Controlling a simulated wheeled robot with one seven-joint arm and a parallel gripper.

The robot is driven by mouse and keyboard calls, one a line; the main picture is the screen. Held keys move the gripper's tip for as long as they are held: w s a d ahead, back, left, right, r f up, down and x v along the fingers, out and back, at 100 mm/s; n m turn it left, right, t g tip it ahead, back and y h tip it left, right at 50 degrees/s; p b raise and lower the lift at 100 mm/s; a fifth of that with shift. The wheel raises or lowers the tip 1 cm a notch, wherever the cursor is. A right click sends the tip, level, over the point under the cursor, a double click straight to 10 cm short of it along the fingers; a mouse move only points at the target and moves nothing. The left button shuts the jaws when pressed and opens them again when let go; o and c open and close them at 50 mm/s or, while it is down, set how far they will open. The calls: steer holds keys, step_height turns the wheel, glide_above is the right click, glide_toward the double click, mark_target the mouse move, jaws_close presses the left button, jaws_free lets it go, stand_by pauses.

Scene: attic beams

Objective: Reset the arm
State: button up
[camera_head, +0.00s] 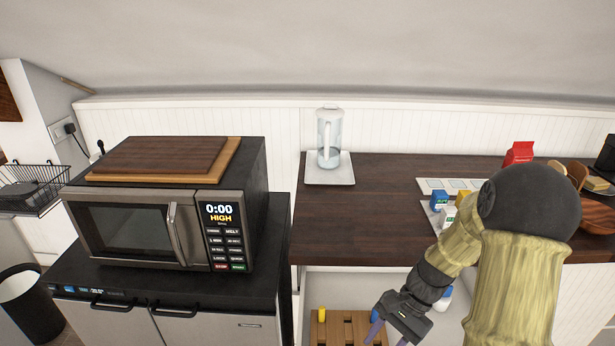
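My arm (515,270) reaches in from the lower right, with a dark joint and yellowish links. My gripper (384,334) points down in front of the counter, near the open shelf below it. Two purplish fingers show at the bottom edge with a gap between them. No object shows between the fingers, but their tips are partly cut off by the frame.
A microwave (150,229) with wooden boards (165,155) on top stands on a black cabinet at left. A glass pitcher (328,140) stands on a white tray (341,176) on the dark counter (355,225). Small cartons (440,201) and a red package (518,153) sit near my arm.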

steer(key=s+r+n+t+h+p, duration=0.4)
steer(key=r+n, duration=0.5)
steer(key=r, duration=0.3)
steer(key=shift+a+r+t+h, duration=0.25)
steer(key=shift+a+t+h, duration=0.2)
steer(key=shift+t+h, duration=0.55)
